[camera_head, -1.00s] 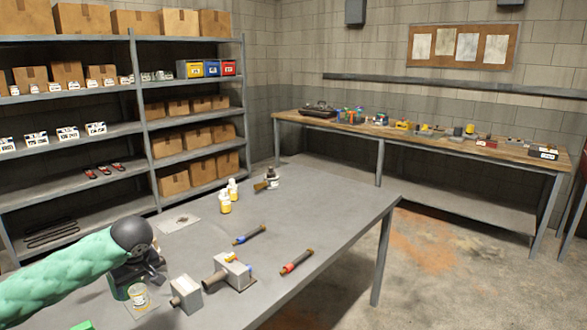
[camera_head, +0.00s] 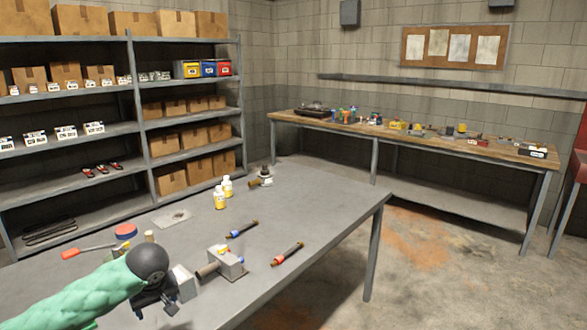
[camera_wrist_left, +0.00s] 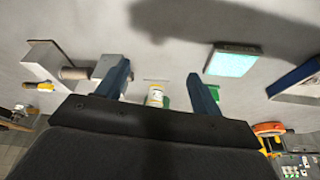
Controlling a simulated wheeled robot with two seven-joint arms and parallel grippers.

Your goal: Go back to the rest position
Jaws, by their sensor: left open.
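My left arm, in a green sleeve, comes in from the lower left in the head view. Its dark left gripper (camera_head: 168,306) is over the front part of the grey table (camera_head: 330,205), beside a grey block (camera_head: 184,282). In the left wrist view the two fingers of the left gripper (camera_wrist_left: 160,84) are apart with nothing held between them. A small jar with a yellow label (camera_wrist_left: 156,97) shows in the gap, lower down on the table. The right gripper is not in view.
A second grey block with a cylinder (camera_head: 228,264), a red-banded rod (camera_head: 288,254) and a blue-banded rod (camera_head: 242,229) lie right of the gripper. The table's far right is clear.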

